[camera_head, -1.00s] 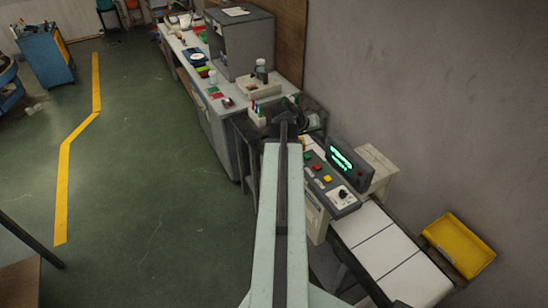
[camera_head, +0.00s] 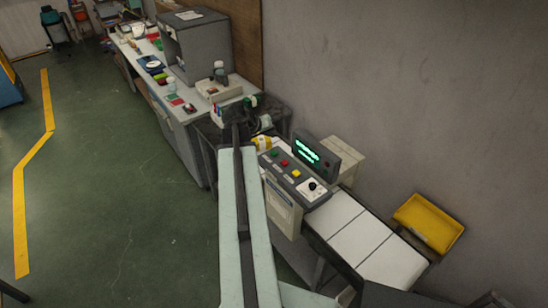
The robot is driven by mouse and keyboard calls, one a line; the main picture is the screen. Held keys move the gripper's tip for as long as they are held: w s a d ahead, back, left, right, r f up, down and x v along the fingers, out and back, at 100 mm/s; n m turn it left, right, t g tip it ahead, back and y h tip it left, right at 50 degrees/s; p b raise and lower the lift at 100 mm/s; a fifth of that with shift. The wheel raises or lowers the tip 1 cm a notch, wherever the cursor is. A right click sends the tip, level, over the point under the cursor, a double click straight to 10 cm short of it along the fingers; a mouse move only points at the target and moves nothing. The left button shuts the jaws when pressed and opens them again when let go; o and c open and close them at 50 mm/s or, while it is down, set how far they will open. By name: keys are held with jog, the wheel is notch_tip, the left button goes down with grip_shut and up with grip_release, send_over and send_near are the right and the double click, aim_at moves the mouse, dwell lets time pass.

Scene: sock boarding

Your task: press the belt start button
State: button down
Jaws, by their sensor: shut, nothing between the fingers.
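The control panel (camera_head: 297,181) is a grey sloped console at the head of the belt, right of my arm. It carries a green button (camera_head: 274,154), a red button (camera_head: 284,163), a yellow button (camera_head: 296,173) and a black knob (camera_head: 312,186). The small button labels are too small to read. The white segmented belt (camera_head: 362,239) runs toward the lower right. My gripper (camera_head: 237,113), dark and small at the far end of my pale arm, is shut and empty. In the picture it lies up and left of the buttons, apart from them.
A dark display (camera_head: 316,157) with green text stands behind the buttons. A yellow bottle (camera_head: 262,142) lies near the console's left end. A grey workbench (camera_head: 188,112) with clutter stands beyond. A yellow bin (camera_head: 429,222) is by the wall. The green floor at left is clear.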

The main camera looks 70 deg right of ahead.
aim_at(272, 154)
notch_tip(272, 154, down, 7)
jog(key=b, duration=0.5)
jog(key=shift+r+b, duration=0.15)
jog(key=shift+b, duration=0.2)
jog(key=shift+r, duration=0.1)
dwell(1.2)
jog(key=shift+f+b, duration=0.3)
jog(key=shift+f, duration=0.1)
